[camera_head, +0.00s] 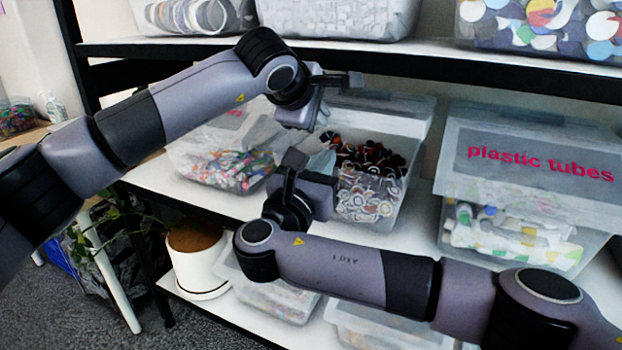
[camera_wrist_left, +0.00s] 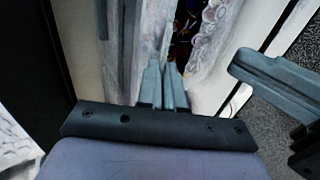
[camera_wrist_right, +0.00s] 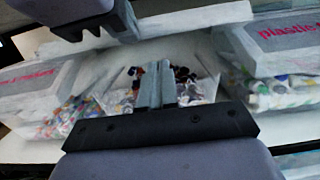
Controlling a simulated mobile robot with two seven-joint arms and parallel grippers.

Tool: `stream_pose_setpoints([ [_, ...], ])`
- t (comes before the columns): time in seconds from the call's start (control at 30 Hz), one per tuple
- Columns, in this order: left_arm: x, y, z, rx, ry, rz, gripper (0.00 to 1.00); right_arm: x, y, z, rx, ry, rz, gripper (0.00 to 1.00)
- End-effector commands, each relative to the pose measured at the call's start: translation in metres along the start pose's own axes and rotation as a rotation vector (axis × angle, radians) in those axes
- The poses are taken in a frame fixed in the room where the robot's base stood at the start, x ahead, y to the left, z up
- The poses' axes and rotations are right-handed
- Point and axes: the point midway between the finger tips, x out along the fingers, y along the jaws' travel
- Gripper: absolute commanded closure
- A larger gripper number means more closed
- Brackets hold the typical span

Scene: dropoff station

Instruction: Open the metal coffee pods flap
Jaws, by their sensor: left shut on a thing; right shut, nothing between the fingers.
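The clear bin of metal coffee pods (camera_head: 370,195) stands on the middle shelf, and its dark and light pods show from above. Its translucent flap (camera_head: 395,106) is raised toward the back, partly hidden behind my left gripper. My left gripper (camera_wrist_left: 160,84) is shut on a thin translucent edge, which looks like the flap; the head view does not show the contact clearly. My right gripper (camera_wrist_right: 154,86) is shut and empty, low in front of the bin, pointing toward the pods. Its wrist view also shows the pods (camera_wrist_right: 186,80).
A bin with colourful contents (camera_head: 228,168) is left of the pods. A bin labelled "plastic tubes" (camera_head: 540,165) is on the right. The upper shelf edge (camera_head: 430,66) passes close above my left gripper. A potted plant (camera_head: 196,255) stands lower left.

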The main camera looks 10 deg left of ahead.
Motion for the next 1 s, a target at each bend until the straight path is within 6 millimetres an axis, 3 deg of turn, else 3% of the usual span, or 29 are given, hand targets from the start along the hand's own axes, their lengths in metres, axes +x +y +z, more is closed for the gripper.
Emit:
stream_pose_setpoints([
  [0.1, 0.0, 0.0, -0.001, 0.0, 0.001, 0.001, 1.0, 0.021, 0.0, 0.003, 0.002, -0.002, -0.001, 1.0],
  [0.3, 0.0, 0.0, -0.001, 0.0, 0.001, 0.001, 1.0, 0.038, 0.0, 0.023, 0.001, -0.001, 0.001, 1.0],
  [1.0, 0.0, 0.0, -0.001, 0.0, 0.001, 0.001, 1.0, 0.045, 0.001, 0.037, 0.005, 0.036, 0.002, 1.0],
])
